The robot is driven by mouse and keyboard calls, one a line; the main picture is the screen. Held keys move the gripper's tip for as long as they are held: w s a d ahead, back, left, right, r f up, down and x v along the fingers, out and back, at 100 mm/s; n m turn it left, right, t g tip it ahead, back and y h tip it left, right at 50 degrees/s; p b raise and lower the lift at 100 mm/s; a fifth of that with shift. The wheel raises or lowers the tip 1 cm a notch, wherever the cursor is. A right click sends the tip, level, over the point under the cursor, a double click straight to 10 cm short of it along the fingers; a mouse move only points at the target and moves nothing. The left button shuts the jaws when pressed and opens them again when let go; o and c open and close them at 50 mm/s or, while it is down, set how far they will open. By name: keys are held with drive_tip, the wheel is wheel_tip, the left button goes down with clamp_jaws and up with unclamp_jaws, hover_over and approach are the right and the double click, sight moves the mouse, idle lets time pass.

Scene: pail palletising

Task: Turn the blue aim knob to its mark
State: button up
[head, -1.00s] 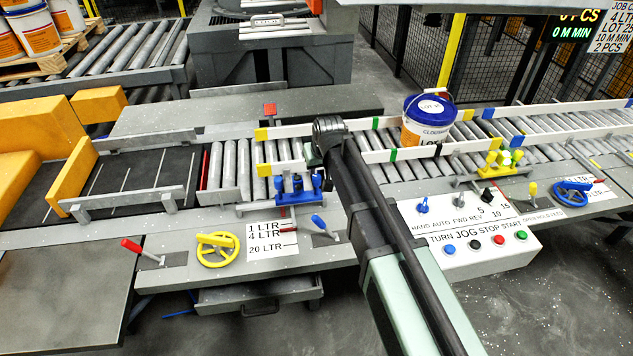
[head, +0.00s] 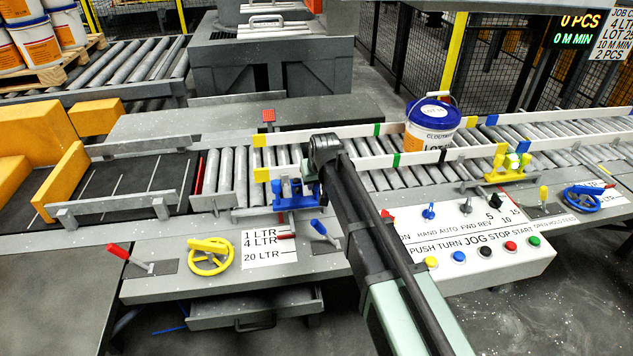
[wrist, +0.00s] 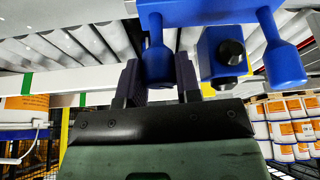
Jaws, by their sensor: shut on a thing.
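In the wrist view my gripper (wrist: 159,78) is shut on a blue knob (wrist: 156,50), with one dark finger on each side of it. The knob hangs from a blue bracket (wrist: 210,12), and a second blue knob (wrist: 285,62) sits apart to the right. Between them is a blue block with black round parts (wrist: 230,52). In the head view the blue fixture (head: 290,192) stands at the near conveyor rail, just left of my arm's end. My fingers are hidden there. I cannot make out the knob's mark.
A blue-lidded pail (head: 430,125) stands on the roller conveyor between white guide rails. A control panel (head: 480,240) lies right of my arm. A yellow handwheel (head: 209,256) and a blue-handled lever (head: 322,230) are on the near bench. A yellow fixture (head: 507,168) stands farther right.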

drive_tip(key=shift+m, duration=0.4)
drive_tip(key=m+h, duration=0.2)
drive_tip(key=m, duration=0.2)
drive_tip(key=m+h, duration=0.2)
drive_tip(key=m, duration=0.3)
drive_tip(key=shift+m, duration=0.3)
drive_tip(key=shift+g, duration=0.3)
drive_tip(key=o, duration=0.6)
